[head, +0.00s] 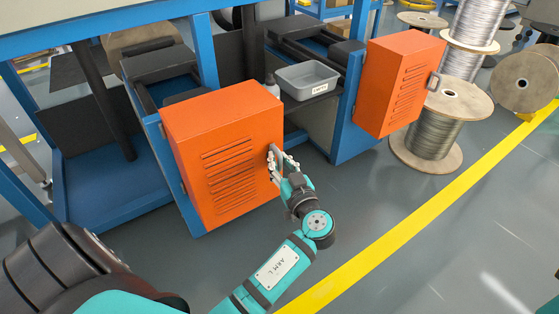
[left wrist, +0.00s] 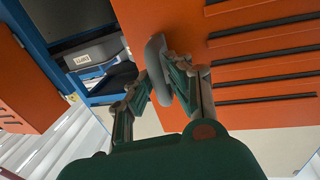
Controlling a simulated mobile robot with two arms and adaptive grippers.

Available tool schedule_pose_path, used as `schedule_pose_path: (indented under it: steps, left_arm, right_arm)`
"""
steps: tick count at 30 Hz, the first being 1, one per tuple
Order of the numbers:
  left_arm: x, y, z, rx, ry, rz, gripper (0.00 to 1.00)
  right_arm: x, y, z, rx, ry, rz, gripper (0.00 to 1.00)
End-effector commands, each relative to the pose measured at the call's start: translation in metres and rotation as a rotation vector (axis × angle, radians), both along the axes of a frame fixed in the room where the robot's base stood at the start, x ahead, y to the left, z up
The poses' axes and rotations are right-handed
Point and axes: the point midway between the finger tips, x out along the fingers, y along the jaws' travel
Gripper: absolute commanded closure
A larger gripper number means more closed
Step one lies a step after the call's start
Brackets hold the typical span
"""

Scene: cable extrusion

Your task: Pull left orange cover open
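The left orange cover (head: 225,150) is a slotted box-like panel on the blue frame, and it looks closed. Its grey handle (left wrist: 157,68) is on its right edge in the head view. My left gripper (head: 279,160) is at this handle. In the left wrist view its two fingers (left wrist: 158,82) converge on the handle, one on each side, and look closed on it. The finger contact is small and partly hidden in the head view. My right gripper is in neither view.
A second orange cover (head: 398,85) hangs to the right. A grey bin (head: 307,80) and a small bottle (head: 271,86) stand on the shelf between the covers. Wire spools (head: 432,130) stand at the right. The floor in front is clear, crossed by a yellow line (head: 420,212).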

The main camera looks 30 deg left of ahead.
Motion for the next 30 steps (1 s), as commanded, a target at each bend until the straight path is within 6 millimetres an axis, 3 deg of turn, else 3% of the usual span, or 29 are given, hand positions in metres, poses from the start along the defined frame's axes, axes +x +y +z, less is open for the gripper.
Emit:
schedule_pose_path:
  steps: [3,25,30]
  left_arm:
    - [0.0,0.0,0.001,0.001,-0.001,-0.001,1.0]
    - [0.001,-0.001,0.003,0.003,-0.004,-0.006,1.0]
    - [0.001,0.01,0.005,0.014,0.021,-0.005,1.0]
  right_arm:
    - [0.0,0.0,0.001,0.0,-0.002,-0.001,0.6]
    - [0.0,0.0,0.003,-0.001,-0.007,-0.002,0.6]
    - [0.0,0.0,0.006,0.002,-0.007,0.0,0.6]
